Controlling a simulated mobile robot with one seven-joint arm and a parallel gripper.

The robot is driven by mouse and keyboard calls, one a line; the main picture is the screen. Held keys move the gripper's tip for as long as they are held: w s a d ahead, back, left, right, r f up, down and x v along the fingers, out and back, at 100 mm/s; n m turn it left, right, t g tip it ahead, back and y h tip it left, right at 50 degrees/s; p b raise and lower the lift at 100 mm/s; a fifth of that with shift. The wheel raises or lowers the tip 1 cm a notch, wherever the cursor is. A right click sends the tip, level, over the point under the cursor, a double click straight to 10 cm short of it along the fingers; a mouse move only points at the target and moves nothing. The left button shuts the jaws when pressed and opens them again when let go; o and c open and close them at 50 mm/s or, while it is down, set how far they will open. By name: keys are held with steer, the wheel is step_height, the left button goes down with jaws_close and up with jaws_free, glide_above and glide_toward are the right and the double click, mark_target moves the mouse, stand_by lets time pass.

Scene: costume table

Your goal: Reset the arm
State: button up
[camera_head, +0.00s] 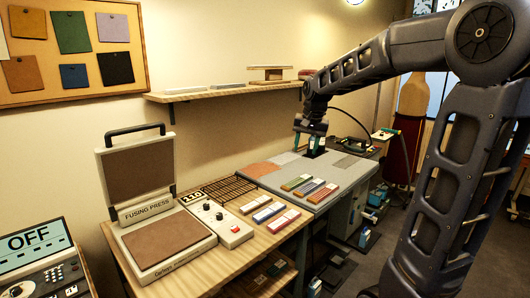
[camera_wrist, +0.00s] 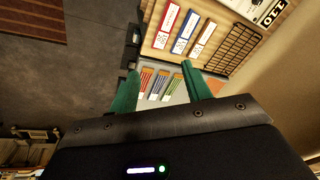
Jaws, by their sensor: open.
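My gripper (camera_head: 311,143) hangs at the end of my arm over the back part of the grey work surface (camera_head: 262,182), pointing down. In the wrist view, my gripper (camera_wrist: 160,70) shows two green fingers spread apart, with nothing between them. Several coloured bars, among them a green bar (camera_head: 295,182) and a red one (camera_head: 324,194), lie on the grey surface in front of the gripper, apart from it. The gap between fingertips and surface is hard to judge.
A fusing press (camera_head: 155,215) stands open on the wooden table at left, with a control box (camera_head: 217,219) and several labelled bars (camera_head: 268,212) beside it. A wall shelf (camera_head: 225,91) runs behind. A red dress form (camera_head: 403,145) stands at right. Floor is visible below.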

steer(key=s+d+f, duration=0.1)
steer(key=s+d, duration=0.3)
steer(key=s, duration=0.3)
steer(key=s+d+f+n+t+h, duration=0.1)
steer(key=s+d+f, duration=0.1)
steer(key=s+d, duration=0.3)
steer(key=s+d+f+n+t, duration=0.1)
steer(key=s+d, duration=0.3)
steer(key=s, duration=0.7)
steer(key=shift+d+f, duration=0.35)
steer(key=shift+f, duration=0.2)
